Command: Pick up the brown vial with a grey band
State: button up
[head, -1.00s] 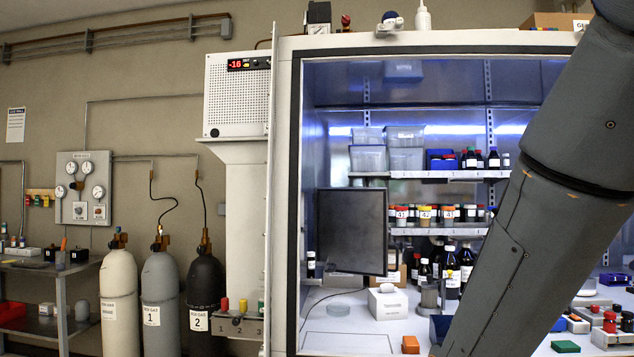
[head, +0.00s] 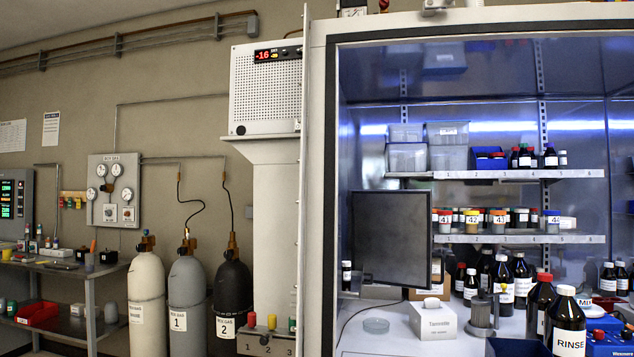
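I cannot make out a grey band on any brown vial in the head view. Several small dark vials with red or black caps (head: 525,158) stand on the upper shelf inside the glove box. Others stand on the lower shelf, partly behind numbered cups. Several larger brown bottles (head: 521,277) stand on the floor at the right. My gripper is not in view.
A dark screen (head: 392,238) hides part of the shelves. Gas cylinders (head: 187,305) and a side table (head: 70,268) are outside, left.

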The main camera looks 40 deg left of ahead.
aim_at(346, 271)
jog(key=k, duration=0.8)
jog(key=u, duration=1.45)
jog(key=i, duration=0.5)
jog(key=z, duration=0.45)
jog(key=k, duration=0.55)
jog(key=z, duration=0.85)
jog(key=i, duration=0.85)
jog(key=u, duration=0.95)
jog(key=i, duration=0.35)
jog(key=u, duration=0.35)
